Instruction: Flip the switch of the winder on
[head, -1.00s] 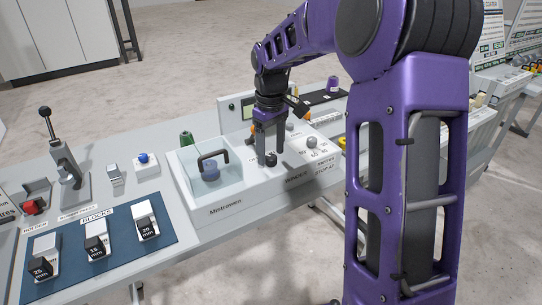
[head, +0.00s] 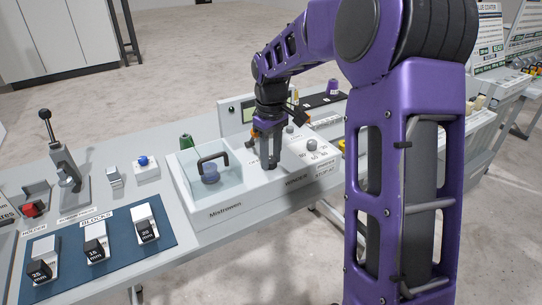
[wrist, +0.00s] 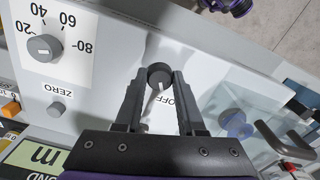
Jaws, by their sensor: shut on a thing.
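The winder's switch is a short metal lever with a round dark cap (wrist: 159,76). It stands on a light grey panel beside a label reading OFF. In the wrist view my gripper (wrist: 164,80) has a finger on each side of the cap and is shut on it. The lever leans, with its base nearer my palm in that picture. In the head view my gripper (head: 270,163) points down at the panel right of the clear-lidded box, and its fingers hide most of the switch. An ON label cannot be made out.
A clear-lidded box (head: 190,190) with a dark handle (head: 212,158) adjoins the switch panel on the left. A dial (wrist: 44,47) and a ZERO knob (wrist: 56,109) sit close by. A blue mat (head: 120,262) with labelled blocks lies at front left.

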